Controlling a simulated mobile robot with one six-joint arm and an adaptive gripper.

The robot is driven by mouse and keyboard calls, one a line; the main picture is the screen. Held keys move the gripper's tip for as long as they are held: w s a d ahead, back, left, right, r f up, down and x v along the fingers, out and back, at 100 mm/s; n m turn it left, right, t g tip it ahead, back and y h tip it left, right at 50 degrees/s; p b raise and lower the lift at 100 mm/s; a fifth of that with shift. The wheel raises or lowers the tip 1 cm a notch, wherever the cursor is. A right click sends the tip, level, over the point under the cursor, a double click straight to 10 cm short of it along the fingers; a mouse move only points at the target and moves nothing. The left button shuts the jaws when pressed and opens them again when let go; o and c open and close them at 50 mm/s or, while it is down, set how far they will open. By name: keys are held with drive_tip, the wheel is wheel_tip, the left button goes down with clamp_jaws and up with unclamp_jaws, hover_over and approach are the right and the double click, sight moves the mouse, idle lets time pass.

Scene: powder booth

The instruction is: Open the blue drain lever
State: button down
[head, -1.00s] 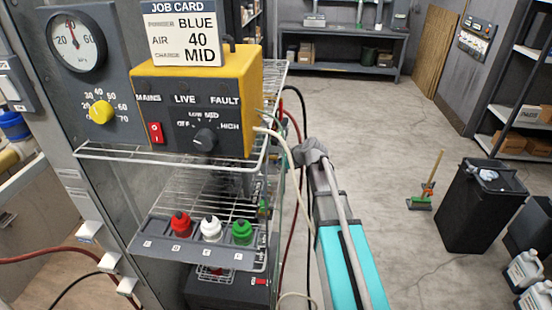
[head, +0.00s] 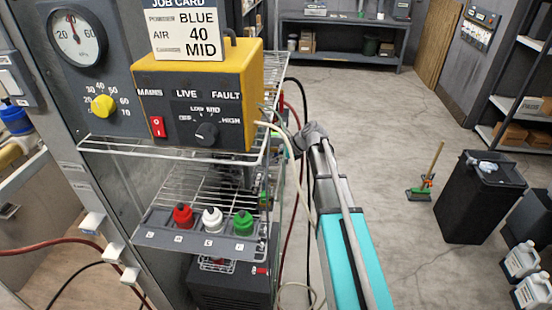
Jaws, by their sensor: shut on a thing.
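I cannot make out the blue drain lever in the head view. My arm reaches forward from the bottom centre, along the right side of the wire rack (head: 190,150). Its far end bends left behind the rack's right edge, among hoses and cables. My gripper's fingers are hidden there, so I cannot see what they touch. Small green parts (head: 265,190) show behind the rack's right edge, too small to identify.
A yellow control box (head: 200,75) stands on the rack's upper shelf. Red, white and green bottles (head: 212,220) stand in a holder below. A black bin (head: 478,205) and white jugs (head: 522,262) stand right.

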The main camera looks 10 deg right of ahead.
drive_tip(key=c, duration=0.6)
unclamp_jaws()
drive_tip(key=shift+c, duration=0.2)
drive_tip(key=shift+s, duration=0.15)
